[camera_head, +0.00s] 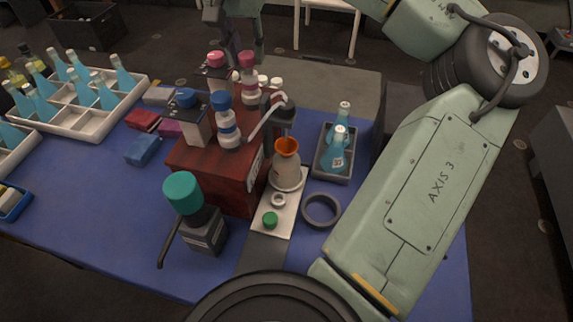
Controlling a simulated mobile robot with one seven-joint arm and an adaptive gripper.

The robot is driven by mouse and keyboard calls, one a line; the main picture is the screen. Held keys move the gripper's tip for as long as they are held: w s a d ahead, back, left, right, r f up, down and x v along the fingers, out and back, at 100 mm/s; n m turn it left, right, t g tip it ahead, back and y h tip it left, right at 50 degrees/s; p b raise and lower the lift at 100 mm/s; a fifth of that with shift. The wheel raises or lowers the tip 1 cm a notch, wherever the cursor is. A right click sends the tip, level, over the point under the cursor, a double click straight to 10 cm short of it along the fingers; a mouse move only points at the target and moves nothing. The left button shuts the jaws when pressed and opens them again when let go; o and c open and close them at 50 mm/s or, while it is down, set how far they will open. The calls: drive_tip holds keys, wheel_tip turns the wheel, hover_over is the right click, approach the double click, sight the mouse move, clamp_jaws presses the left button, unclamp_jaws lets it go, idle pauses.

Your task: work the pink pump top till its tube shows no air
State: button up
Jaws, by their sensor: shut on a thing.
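The pink pump top (216,59) sits on a pale block with a dark label at the back of a dark red wooden stand (218,165). A bottle with a pink cap (247,61) stands just right of it. My gripper (235,50) comes down from the top edge, close behind these pink tops. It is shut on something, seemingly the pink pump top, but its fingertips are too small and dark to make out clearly. A pale bent tube (265,119) reaches from a dark fitting at the stand's right side. Whether it holds air cannot be seen.
A blue-topped pump (186,98), a blue-capped bottle (228,130) and a teal-topped pump (183,192) stand nearby. An orange-mouthed flask (287,165), a dark ring (321,210) and a bottle tray (323,171) lie right. Racked bottles fill the left.

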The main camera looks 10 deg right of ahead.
drive_tip(key=shift+r+p, duration=0.65)
drive_tip(key=shift+r, duration=0.3)
drive_tip(key=shift+f+b, duration=0.65)
drive_tip(key=shift+f, duration=0.4)
drive_tip(key=o, duration=0.8)
drive_tip(key=shift+o, duration=0.2)
drive_tip(key=shift+r, duration=0.1)
drive_tip(key=shift+r+p, duration=2.7)
drive_tip(key=shift+r, duration=0.7)
